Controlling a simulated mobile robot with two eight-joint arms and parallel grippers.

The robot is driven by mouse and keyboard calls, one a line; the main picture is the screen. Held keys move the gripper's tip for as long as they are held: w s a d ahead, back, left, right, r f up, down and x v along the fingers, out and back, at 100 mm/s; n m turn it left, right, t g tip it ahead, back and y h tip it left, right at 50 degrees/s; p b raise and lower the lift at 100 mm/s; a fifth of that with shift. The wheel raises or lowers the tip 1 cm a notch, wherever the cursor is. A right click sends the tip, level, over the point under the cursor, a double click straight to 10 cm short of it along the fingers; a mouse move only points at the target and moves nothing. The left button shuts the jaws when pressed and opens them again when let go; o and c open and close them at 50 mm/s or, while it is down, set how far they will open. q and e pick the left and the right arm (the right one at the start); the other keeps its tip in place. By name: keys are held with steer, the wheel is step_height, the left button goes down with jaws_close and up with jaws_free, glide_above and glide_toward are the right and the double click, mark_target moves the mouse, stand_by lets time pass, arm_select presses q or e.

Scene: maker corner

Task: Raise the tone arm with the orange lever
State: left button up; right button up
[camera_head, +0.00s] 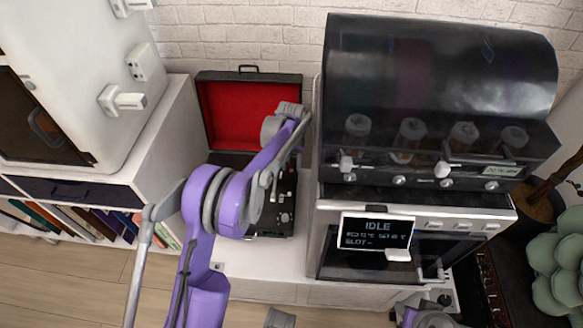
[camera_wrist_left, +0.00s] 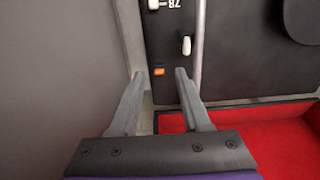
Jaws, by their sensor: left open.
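The record player is a dark open case (camera_head: 268,222) with a red-lined lid (camera_head: 230,112) raised at the back. My left arm hides much of its deck in the head view. In the left wrist view the small orange lever (camera_wrist_left: 158,71) shows on the black deck (camera_wrist_left: 232,70), near its edge. My left gripper (camera_wrist_left: 157,74) is open, with one fingertip on each side of the lever in the picture and nothing held. Contact cannot be told. In the head view the left gripper (camera_head: 292,112) is over the case's back right part. A pale knob (camera_wrist_left: 186,45) is near the lever.
A black and white machine (camera_head: 365,262) with a display reading IDLE stands close to the right of the case. A white cabinet (camera_head: 150,150) with a pale appliance (camera_head: 85,65) stands to the left. The white counter in front of the case has free room.

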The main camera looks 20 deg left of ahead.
arm_select(q)
steer(key=shift+f, duration=0.7)
jaws_close()
